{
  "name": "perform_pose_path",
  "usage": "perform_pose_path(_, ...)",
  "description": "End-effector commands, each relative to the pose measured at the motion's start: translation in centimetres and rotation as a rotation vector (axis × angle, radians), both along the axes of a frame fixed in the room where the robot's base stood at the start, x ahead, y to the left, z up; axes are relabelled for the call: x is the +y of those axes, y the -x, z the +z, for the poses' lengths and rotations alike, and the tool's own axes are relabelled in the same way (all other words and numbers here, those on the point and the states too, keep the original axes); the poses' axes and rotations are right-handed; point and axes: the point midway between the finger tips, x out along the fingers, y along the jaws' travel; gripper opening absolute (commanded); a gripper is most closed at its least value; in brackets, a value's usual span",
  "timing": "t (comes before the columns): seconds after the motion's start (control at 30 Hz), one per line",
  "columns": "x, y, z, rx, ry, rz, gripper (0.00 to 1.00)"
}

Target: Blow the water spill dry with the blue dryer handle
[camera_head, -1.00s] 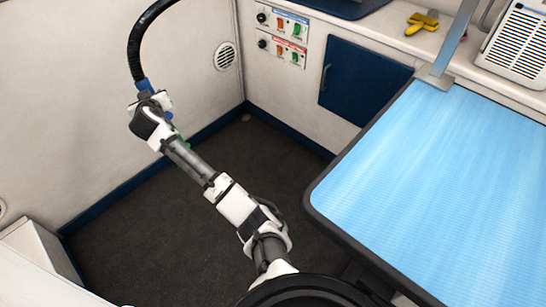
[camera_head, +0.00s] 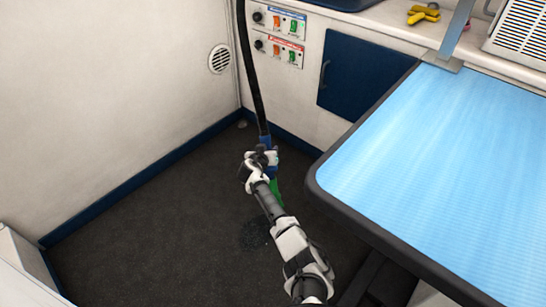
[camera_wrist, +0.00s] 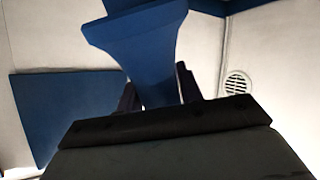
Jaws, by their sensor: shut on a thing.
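My gripper (camera_head: 262,160) is shut on the blue dryer handle (camera_head: 265,143), above the floor left of the blue-topped table. In the wrist view the blue handle (camera_wrist: 150,55) stands between my two fingers. A black hose (camera_head: 252,75) runs up from the handle out of the picture. A green part (camera_head: 278,190) shows just below my gripper, partly hidden by my arm. The water spill (camera_head: 255,234) looks like a dark speckled patch on the floor, below and near my forearm, which may cover part of it.
The table (camera_head: 430,150) with a dark rim fills the right side. A counter with a blue cabinet door (camera_head: 360,78), switch panels (camera_head: 280,22) and a yellow tool (camera_head: 423,14) stands behind. A round vent (camera_head: 219,58) is in the left wall. The left floor is clear.

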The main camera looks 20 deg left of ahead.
Motion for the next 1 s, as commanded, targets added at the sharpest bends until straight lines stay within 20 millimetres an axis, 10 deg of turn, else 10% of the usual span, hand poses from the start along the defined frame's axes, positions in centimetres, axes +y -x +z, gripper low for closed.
perform_pose_path(1.0,-0.7,-0.3,-6.6,-0.001,0.000,-0.011,0.09)
